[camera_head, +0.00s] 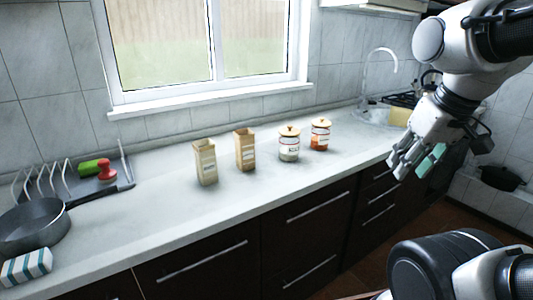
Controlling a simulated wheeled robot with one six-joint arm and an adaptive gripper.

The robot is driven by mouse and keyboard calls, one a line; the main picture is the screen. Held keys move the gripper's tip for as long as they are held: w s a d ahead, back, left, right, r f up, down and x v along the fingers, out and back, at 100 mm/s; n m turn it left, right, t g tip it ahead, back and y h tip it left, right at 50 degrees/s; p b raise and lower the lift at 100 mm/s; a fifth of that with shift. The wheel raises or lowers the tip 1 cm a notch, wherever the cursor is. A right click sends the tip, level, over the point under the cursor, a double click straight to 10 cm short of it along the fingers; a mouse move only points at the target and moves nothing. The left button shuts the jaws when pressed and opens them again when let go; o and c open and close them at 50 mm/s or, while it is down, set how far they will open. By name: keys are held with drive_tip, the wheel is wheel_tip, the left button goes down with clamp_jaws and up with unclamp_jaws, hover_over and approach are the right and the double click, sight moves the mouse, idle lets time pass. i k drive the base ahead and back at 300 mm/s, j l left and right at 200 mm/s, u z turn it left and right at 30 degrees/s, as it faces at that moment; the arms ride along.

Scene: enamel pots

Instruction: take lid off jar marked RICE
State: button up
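Two glass jars with wooden lids stand upright on the counter, right of the middle. The left jar (289,148) has pale contents and a label with dark writing, too small to read surely; its lid (289,131) is on. The right jar (320,138) has orange-red contents, and its lid (321,121) is also on. I cannot read which is marked RICE. My gripper (418,162) hangs at the right, in front of the counter edge and well apart from both jars. Its fingers look spread, with a teal pad showing and nothing clearly held.
A sink tap (394,60) rises behind at the right. The counter front (240,195) is clear.

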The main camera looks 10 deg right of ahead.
sight(289, 131)
drive_tip(key=l+u, duration=0.25)
drive_tip(key=l, duration=0.15)
drive_tip(key=k+l+u, duration=0.2)
drive_tip(key=l, duration=0.15)
drive_tip(key=k+l+u, duration=0.1)
drive_tip(key=l+u, duration=0.25)
drive_tip(key=l, duration=1.2)
drive_tip(key=i+j+u, duration=0.1)
drive_tip(key=i+u, duration=0.4)
drive_tip(key=i, duration=0.35)
